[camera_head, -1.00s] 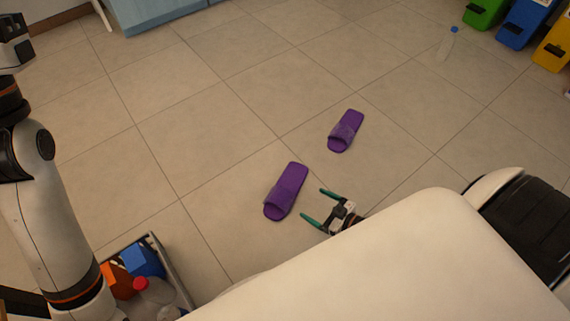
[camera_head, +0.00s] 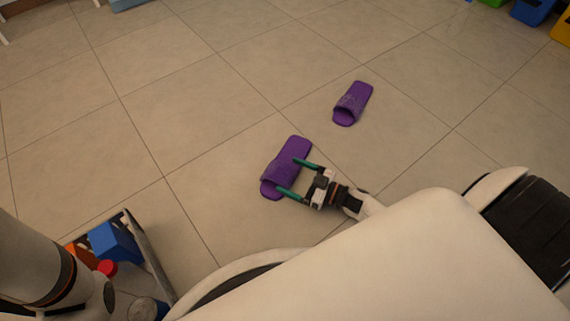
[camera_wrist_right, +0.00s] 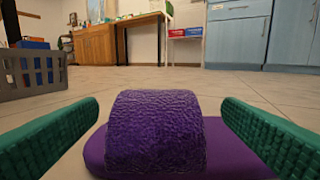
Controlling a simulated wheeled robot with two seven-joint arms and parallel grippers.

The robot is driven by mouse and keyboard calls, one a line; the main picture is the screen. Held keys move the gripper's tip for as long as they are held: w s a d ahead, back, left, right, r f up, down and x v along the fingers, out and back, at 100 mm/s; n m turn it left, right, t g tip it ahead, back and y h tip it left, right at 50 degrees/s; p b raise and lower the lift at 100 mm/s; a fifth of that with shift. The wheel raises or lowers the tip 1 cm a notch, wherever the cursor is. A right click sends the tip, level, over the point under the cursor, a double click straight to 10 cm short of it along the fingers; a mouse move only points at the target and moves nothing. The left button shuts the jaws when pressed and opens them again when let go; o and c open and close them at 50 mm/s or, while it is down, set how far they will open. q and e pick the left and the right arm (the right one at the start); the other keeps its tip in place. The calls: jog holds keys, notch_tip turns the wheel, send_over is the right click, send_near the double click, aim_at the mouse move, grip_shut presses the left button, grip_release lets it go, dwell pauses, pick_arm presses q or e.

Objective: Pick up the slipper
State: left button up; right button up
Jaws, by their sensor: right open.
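Two purple slippers lie on the tiled floor in the head view. The nearer slipper (camera_head: 286,168) is beside my right gripper, and the farther slipper (camera_head: 352,104) lies up and to the right, apart from it. My right gripper (camera_head: 291,177) is open, with its green fingertips at the nearer slipper's right side. In the right wrist view the slipper's textured strap (camera_wrist_right: 155,130) is between the two open green fingers (camera_wrist_right: 160,125), with a gap on each side. Its sole extends to the right, partly behind the right finger. My left gripper is not in view.
A crate (camera_head: 150,258) with a blue box (camera_head: 115,243) and other items stands at the lower left of the head view. It also shows at the left of the wrist view (camera_wrist_right: 30,82). Blue cabinets (camera_wrist_right: 237,35) stand far off. The floor around the slippers is clear.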

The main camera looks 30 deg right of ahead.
aim_at(281, 171)
jog(key=b+x, duration=0.3)
jog(key=x, duration=0.1)
jog(key=shift+a+f+b, duration=0.2)
jog(key=shift+b, duration=0.1)
jog(key=shift+w+a+r, duration=0.15)
jog(key=shift+w+a, duration=0.2)
jog(key=shift+w, duration=0.15)
jog(key=c, duration=1.1)
jog(key=shift+r, duration=0.1)
